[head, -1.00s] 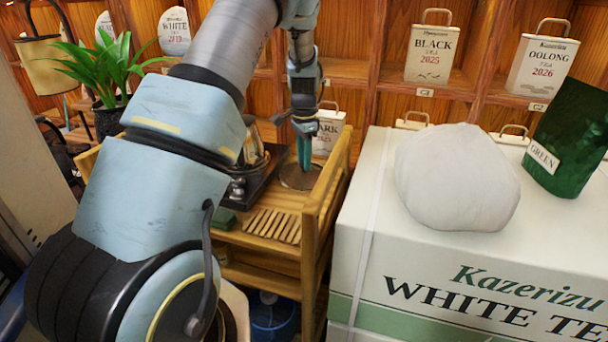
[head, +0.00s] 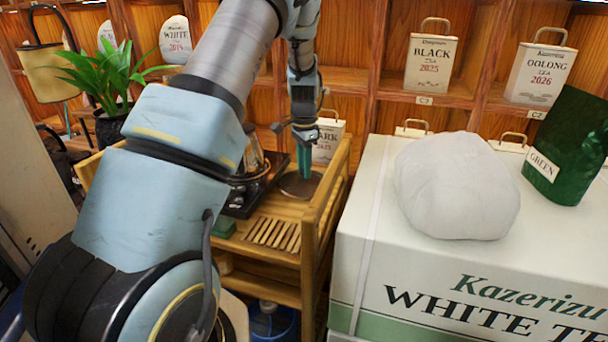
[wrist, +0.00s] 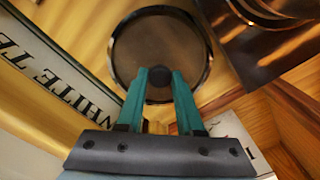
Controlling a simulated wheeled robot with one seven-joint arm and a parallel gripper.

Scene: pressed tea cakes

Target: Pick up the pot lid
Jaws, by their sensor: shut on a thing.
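The pot lid (head: 293,185) is a round, dark disc with a thin rim, at the far right of the wooden cart's top. In the wrist view it lies flat under my fingers, with a dark round knob (wrist: 159,86) at its middle. My gripper (head: 304,174) points straight down over the lid. Its two teal fingers, also in the wrist view (wrist: 160,80), are shut on the knob, one on each side. I cannot tell whether the lid touches the cart top or hangs just above it.
The wooden cart (head: 322,210) has a raised side rail right of the lid. A dark tray (head: 245,200) with a glass vessel stands left of it, a slatted rack (head: 273,234) in front. A large white tea box (head: 365,240) stands close on the right. Shelves rise behind.

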